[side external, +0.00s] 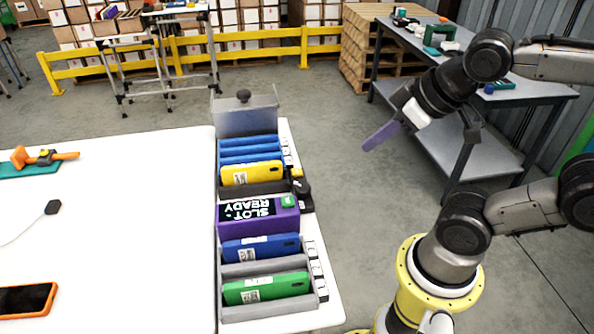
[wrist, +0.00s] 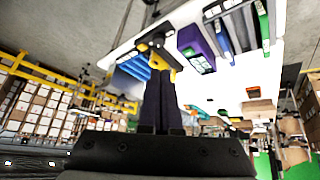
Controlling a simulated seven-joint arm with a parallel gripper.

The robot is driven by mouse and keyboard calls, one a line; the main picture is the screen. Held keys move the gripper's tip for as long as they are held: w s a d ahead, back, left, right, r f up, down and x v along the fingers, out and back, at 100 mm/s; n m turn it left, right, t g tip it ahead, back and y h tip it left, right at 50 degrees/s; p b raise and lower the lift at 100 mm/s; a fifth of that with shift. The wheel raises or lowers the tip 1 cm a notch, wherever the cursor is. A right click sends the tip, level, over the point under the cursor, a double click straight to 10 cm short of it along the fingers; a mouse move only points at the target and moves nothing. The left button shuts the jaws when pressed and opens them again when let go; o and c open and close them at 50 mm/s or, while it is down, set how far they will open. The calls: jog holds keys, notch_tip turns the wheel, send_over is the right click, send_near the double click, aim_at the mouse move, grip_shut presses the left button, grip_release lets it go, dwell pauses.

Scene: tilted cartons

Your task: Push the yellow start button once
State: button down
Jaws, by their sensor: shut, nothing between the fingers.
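I cannot make out a yellow start button for certain. A dark part (side external: 302,190) sits at the rack's right edge; yellow and black parts (wrist: 160,52) show beyond my fingertips in the wrist view. My gripper (side external: 369,146) is shut and empty, in the air right of the rack, apart from it. The purple box also shows in the wrist view (wrist: 193,42).
The white table (side external: 130,220) holds an orange-edged phone (side external: 28,299). Open floor separates the table from my base.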

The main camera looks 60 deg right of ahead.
jog(key=w+d+r+n+t+h, duration=0.2)
jog(key=w+d+r+t, duration=0.1)
jog(key=w, duration=0.5)
jog(key=n+y, duration=0.2)
jog(key=n, duration=0.4)
send_over(301, 172)
notch_tip(301, 172, down, 12)
jog(key=shift+g, duration=0.4)
jog(key=shift+f, duration=0.15)
jog(key=shift+f, duration=4.25)
jog(key=shift+f, duration=0.15)
jog(key=shift+f, duration=0.25)
